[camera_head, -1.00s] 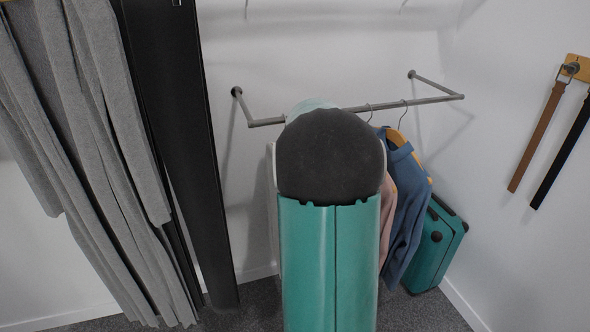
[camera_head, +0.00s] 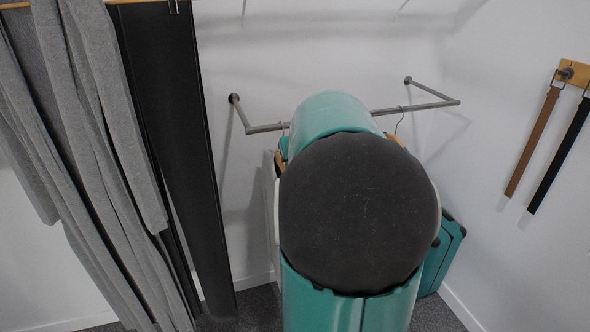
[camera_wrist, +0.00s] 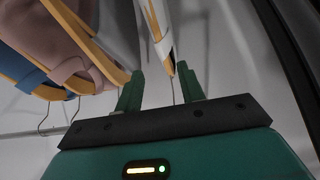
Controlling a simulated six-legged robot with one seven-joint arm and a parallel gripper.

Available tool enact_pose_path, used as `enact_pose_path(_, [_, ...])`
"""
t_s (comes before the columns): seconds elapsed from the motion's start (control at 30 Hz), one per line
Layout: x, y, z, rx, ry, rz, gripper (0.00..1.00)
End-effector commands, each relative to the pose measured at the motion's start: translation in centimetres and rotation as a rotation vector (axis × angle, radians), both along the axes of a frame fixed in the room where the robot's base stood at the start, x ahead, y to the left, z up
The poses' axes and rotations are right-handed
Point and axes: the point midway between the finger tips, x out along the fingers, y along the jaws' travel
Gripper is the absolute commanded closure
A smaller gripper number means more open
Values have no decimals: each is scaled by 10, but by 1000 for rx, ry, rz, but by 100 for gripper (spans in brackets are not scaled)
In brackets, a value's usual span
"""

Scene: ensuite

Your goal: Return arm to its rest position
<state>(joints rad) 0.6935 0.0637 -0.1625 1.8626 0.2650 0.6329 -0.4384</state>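My gripper (camera_wrist: 158,88) shows in the wrist view as two green fingers set apart on a dark bar. It is open, with nothing visibly clamped. Yellow-edged hangers (camera_wrist: 92,40) with a pink garment (camera_wrist: 45,45) and a blue garment (camera_wrist: 22,78) show beyond the fingers, upside down in this view. A white garment on a hanger (camera_wrist: 160,35) lies behind the gap between the fingers; I cannot tell how close. In the head view my teal arm with its dark round joint fills the centre and hides my gripper and most of the hanging clothes.
A metal wall rail (camera_head: 385,112) runs behind my arm. A teal suitcase (camera_head: 443,255) stands on the right. A brown belt (camera_head: 532,140) and a black belt (camera_head: 560,153) hang on the right wall.

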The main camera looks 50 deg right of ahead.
Motion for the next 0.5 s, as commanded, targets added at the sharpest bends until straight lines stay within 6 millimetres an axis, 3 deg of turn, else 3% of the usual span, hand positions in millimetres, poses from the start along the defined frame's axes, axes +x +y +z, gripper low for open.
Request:
enact_pose_path(0.2, [-12, 8, 21, 0, 0, 1, 61])
enact_pose_path(0.5, [-13, 9, 23, 0, 1, 1, 61])
